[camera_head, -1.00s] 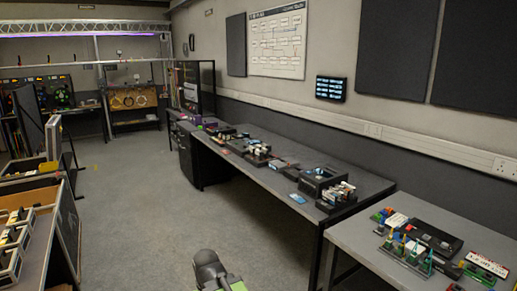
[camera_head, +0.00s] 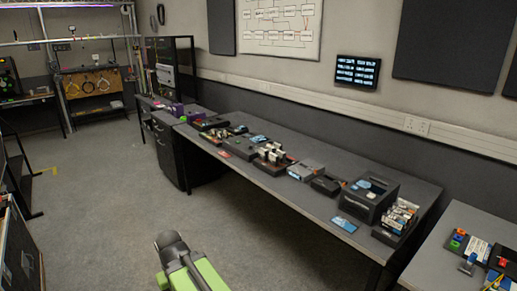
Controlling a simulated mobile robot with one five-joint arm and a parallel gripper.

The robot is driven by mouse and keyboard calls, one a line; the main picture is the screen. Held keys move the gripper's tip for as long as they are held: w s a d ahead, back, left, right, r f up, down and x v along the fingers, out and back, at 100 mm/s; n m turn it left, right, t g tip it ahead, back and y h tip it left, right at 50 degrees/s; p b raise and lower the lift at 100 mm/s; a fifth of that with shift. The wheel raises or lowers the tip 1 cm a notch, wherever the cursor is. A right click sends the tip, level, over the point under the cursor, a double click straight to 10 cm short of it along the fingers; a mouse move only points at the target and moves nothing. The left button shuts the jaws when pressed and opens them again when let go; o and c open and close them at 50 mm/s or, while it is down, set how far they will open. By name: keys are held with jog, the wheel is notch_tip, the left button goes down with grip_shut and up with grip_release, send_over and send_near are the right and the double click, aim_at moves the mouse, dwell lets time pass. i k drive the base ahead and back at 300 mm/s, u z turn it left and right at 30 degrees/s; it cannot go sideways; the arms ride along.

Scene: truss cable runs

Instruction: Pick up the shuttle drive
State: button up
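I cannot tell for sure which item is the shuttle drive. Several small devices lie on the long grey bench (camera_head: 250,183). Among them are a dark box with a pale blue patch on top (camera_head: 368,197), a grey box (camera_head: 306,170) and a small black box (camera_head: 327,185). A flat blue card (camera_head: 344,223) lies near the bench's front edge. Part of my arm, dark grey and green, shows at the bottom, in front of the bench and apart from it. My gripper's fingers do not show.
A second grey table (camera_head: 442,240) with coloured items stands at the lower right. A black rack (camera_head: 170,72) stands at the bench's far end. Black frames stand at the left edge. The grey floor (camera_head: 105,190) between is clear.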

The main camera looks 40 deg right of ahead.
aim_at(274, 159)
jog(key=z, duration=0.05)
jog(key=i, duration=0.55)
jog(key=z, duration=1.3)
jog(key=k, duration=0.7)
jog(key=u, duration=0.1)
jog(key=i, duration=0.7)
jog(key=z, duration=0.15)
